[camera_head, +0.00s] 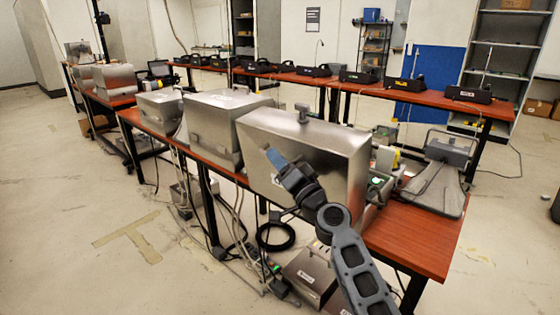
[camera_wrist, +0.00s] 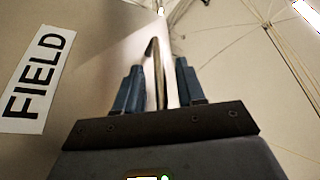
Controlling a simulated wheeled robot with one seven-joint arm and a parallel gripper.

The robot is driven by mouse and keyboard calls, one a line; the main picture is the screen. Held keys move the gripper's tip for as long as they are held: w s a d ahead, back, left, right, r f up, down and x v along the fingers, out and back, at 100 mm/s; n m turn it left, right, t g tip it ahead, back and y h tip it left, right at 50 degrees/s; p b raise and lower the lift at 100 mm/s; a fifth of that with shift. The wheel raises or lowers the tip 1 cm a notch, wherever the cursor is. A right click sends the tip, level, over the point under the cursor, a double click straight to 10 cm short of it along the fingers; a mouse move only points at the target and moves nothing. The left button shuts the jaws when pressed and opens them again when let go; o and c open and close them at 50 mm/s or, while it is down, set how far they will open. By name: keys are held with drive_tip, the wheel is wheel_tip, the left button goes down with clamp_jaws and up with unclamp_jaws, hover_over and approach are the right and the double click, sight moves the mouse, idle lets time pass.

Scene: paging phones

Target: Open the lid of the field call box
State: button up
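The field call box is a brushed-metal box (camera_head: 305,150) on the near red-brown table, nearest me of the metal boxes. In the wrist view its pale face (camera_wrist: 85,75) fills the left side, with a white FIELD label (camera_wrist: 36,80). I cannot make out any gap at its lid. My gripper (camera_head: 272,158) is at the left part of this face in the head view. In the wrist view the blue fingers of my gripper (camera_wrist: 158,88) stand apart on either side of a thin upright metal strip, maybe a handle or edge. I cannot tell whether they touch it.
Another metal box (camera_head: 222,125) stands close behind on the same table (camera_head: 412,240). A grey desk device (camera_head: 445,160) sits to the right. Cables and a metal case (camera_head: 308,277) lie on the floor below. Several black phone units line the far table. Open floor lies to the left.

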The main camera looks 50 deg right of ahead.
drive_tip(key=shift+c, duration=0.3)
clamp_jaws()
idle(0.3)
